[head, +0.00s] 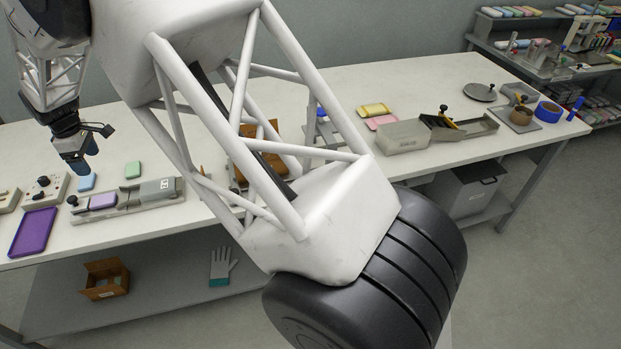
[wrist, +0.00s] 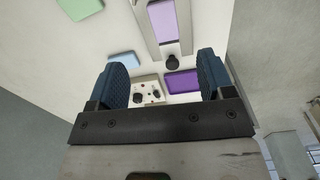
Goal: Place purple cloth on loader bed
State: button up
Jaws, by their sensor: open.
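The purple cloth, a pale lilac folded block (head: 103,201), lies on the left part of the long grey loader bed (head: 140,202). In the wrist view the cloth (wrist: 163,20) sits lengthwise between the bed's grey side rails, with nothing gripping it. My gripper (head: 78,165) hangs above the table, over the back of the left end, apart from the cloth. Its dark blue fingers stand wide apart and empty in the wrist view (wrist: 165,82).
A light blue cloth (head: 87,182) and a green cloth (head: 133,170) lie behind the loader. A dark purple tray (head: 33,232) and a control box with knobs (head: 44,190) are at left. A black knob (wrist: 172,62) stands at the bed's end. My arm hides the table's middle.

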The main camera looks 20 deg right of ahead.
jog(key=s+d+r+m, duration=0.35)
jog(key=d+r, duration=0.25)
jog(key=d, duration=0.5)
jog(key=s+d+r+m+t, duration=0.15)
jog(key=s+d+r, duration=0.35)
jog(key=d, duration=0.7)
jog(key=s+d+r+m, duration=0.35)
jog(key=d+r, duration=0.25)
jog(key=d, duration=0.5)
jog(key=s+d+f+m, duration=0.1)
jog(key=s+d+m, duration=0.3)
jog(key=s+d, duration=0.7)
jog(key=s+d+f+m, duration=0.1)
jog(key=s+d+m, duration=0.4)
jog(key=s+d, duration=0.6)
jog(key=s+t, duration=0.1)
jog(key=s, duration=0.7)
jog(key=shift+f, duration=0.15)
